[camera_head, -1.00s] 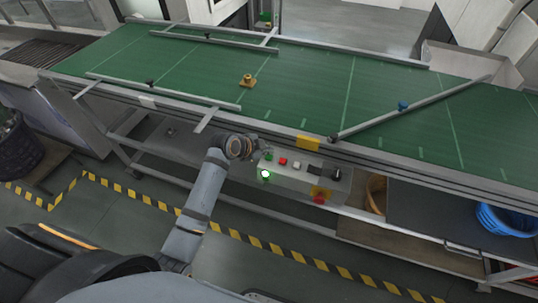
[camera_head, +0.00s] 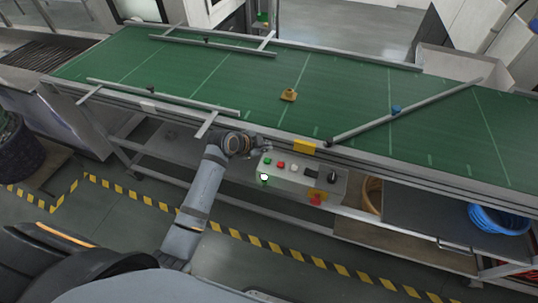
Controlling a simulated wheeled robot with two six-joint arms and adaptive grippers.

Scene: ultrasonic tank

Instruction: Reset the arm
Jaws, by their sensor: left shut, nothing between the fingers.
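My left arm reaches up from the bottom of the head view. Its gripper (camera_head: 264,146) is shut and empty, small in the picture, beside the upper left end of the grey control box (camera_head: 297,187). The box carries a green button (camera_head: 267,160), a red button (camera_head: 281,164), a white button, a black knob and a red stop button (camera_head: 317,198) on a yellow plate. A lit button (camera_head: 264,178) glows on its front left. I cannot tell whether the fingertips touch the box. My right gripper is not in view.
The green conveyor belt (camera_head: 335,85) runs behind the box, with a yellow-brown part (camera_head: 289,95) on it and a slanted metal bar (camera_head: 425,105) across it. Floor with yellow-black tape (camera_head: 150,203) is open in front.

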